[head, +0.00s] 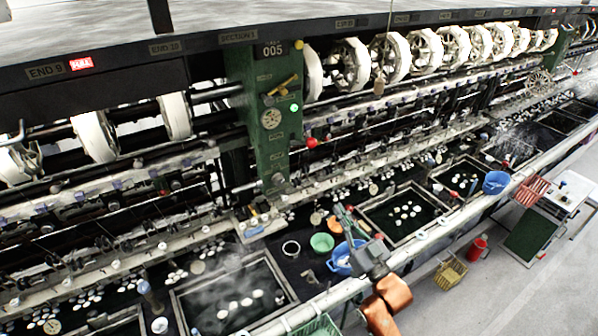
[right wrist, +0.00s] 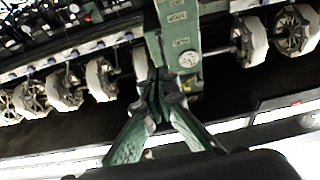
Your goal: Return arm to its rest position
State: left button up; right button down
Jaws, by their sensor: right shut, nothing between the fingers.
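My right arm (head: 385,303), orange and dark grey, comes up from the bottom edge of the head view, right of centre. My right gripper (head: 342,212) reaches over the front ledge beside a blue basin. In the right wrist view its two green fingers meet at the tips (right wrist: 160,84), shut with nothing between them. Behind the fingertips stands the green machine post (right wrist: 182,40), which also shows in the head view (head: 266,120). My left gripper is in neither view.
A blue basin (head: 343,262) and a green bowl (head: 321,242) sit close to the right gripper. Dark water basins with white cocoons line the bench, one at the lower left (head: 180,318). A pale rail (head: 440,232) runs along the front; grey floor lies beyond it, with a yellow basket (head: 451,274).

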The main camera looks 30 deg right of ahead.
jog(key=s+a+f+g+h, duration=0.1)
jog(key=s+f+g, duration=0.25)
jog(key=f, duration=0.75)
jog(key=s+a+f+g+h, duration=0.15)
jog(key=f+g, duration=0.35)
jog(key=f, duration=0.6)
jog(key=s+a+f+g, duration=0.1)
jog(key=s+f+g, duration=0.4)
jog(key=s+f, duration=0.4)
jog(key=s+f+g, duration=0.4)
jog(key=s+f, duration=0.2)
jog(key=s, duration=0.5)
jog(key=s+a+f+g+b, duration=0.2)
jog(key=f+b, duration=0.9)
jog(key=f, duration=3.2)
jog(key=s+f+b, duration=0.4)
jog(key=s+f, duration=0.5)
jog(key=f, duration=0.3)
jog(key=s+f+g+b, duration=0.1)
jog(key=s+f+b, duration=0.4)
jog(key=s+f, duration=0.5)
notch_tip(320, 180, down, 3)
jog(key=shift+d, duration=0.25)
